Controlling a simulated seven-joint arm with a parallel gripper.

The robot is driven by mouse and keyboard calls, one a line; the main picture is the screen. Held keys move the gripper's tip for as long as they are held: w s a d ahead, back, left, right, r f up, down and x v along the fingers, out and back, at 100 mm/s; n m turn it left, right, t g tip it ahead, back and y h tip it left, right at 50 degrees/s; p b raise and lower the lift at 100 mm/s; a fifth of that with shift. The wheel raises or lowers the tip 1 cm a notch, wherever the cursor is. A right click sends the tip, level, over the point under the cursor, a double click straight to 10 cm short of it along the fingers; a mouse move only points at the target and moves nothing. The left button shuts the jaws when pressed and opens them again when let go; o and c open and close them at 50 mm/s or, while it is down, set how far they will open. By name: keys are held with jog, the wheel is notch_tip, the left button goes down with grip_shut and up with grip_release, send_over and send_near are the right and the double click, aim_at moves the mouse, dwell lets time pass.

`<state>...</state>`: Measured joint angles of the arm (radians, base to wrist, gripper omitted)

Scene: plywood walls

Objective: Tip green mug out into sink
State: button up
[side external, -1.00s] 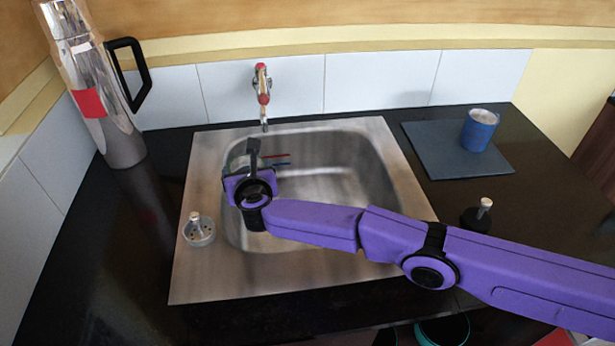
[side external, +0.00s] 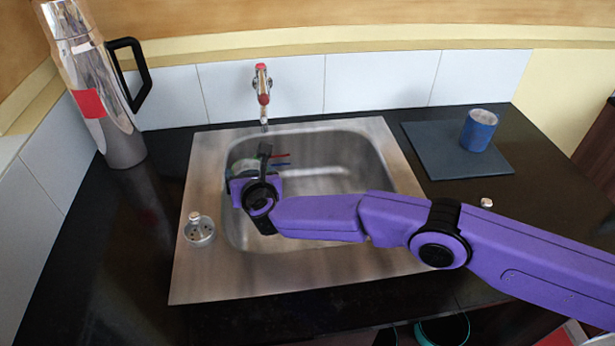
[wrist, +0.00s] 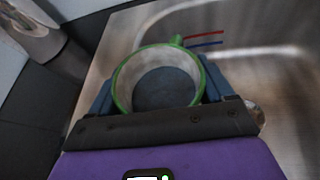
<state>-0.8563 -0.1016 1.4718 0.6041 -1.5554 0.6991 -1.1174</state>
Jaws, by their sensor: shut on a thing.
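The green mug (wrist: 127,72) has a green rim and handle, a pale inner wall and a flat grey-blue surface inside; I cannot tell whether that is liquid or the bottom. My gripper (wrist: 159,84) is shut on it, a finger on each side, and the wrist camera looks into its mouth. In the side view my gripper (side external: 250,172) is over the left part of the sink basin (side external: 340,180), and only a sliver of the mug (side external: 238,164) shows behind it. The mug's height above the basin and its exact tilt are hard to tell.
A red-topped faucet (side external: 263,90) stands behind the basin. A steel flask (side external: 100,95) stands at left, a strainer plug (side external: 199,231) lies on the sink's left rim. A blue mug (side external: 479,130) sits on a dark mat (side external: 435,155) at right. A small knob (side external: 486,202) shows behind my arm.

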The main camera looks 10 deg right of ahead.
jog(key=shift+w+d+m, duration=0.15)
jog(key=shift+d+m, duration=0.25)
jog(key=shift+d, duration=0.05)
jog(key=d+m+y, duration=0.1)
jog(key=d+r+m+y, duration=0.1)
jog(key=d, duration=0.1)
jog(key=d+r+m+y, duration=0.1)
jog(key=shift+w+d+m, duration=0.15)
jog(key=shift+w+m, duration=0.1)
jog(key=shift+m, duration=0.15)
jog(key=shift+d+r, duration=0.1)
jog(key=shift+r, duration=0.05)
